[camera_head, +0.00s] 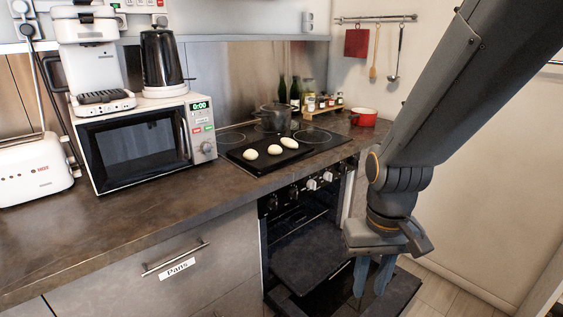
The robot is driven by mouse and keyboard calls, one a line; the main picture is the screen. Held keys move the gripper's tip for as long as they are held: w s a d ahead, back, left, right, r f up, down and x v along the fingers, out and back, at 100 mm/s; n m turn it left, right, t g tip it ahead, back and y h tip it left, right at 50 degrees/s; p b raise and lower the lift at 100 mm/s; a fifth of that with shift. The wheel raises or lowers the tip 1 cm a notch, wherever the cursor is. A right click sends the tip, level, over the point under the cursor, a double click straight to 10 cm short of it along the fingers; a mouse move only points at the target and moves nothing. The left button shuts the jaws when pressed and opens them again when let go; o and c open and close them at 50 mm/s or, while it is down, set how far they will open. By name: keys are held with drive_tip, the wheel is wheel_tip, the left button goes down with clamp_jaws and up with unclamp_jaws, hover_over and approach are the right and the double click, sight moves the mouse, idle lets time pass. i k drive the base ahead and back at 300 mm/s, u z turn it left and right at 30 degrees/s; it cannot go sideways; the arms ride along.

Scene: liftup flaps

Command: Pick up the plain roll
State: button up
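Three small pale rolls lie on a dark tray (262,165) on the stovetop: a left roll (250,154), a middle roll (275,150) and a longer right roll (289,143). They are too small for me to tell which one is plain. My gripper (373,284) points down in front of the oven, to the right of and lower in the picture than the rolls. Its two fingers stand a little apart, with nothing visible between them.
The oven door (375,295) is folded down open below my gripper. A dark pot (274,117) stands behind the rolls, and a red pot (364,117) is to the right. A microwave (140,145) stands left of the stove.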

sight(273, 149)
drive_tip(key=z, duration=0.5)
drive_tip(key=i, duration=1.1)
drive_tip(key=u, duration=0.15)
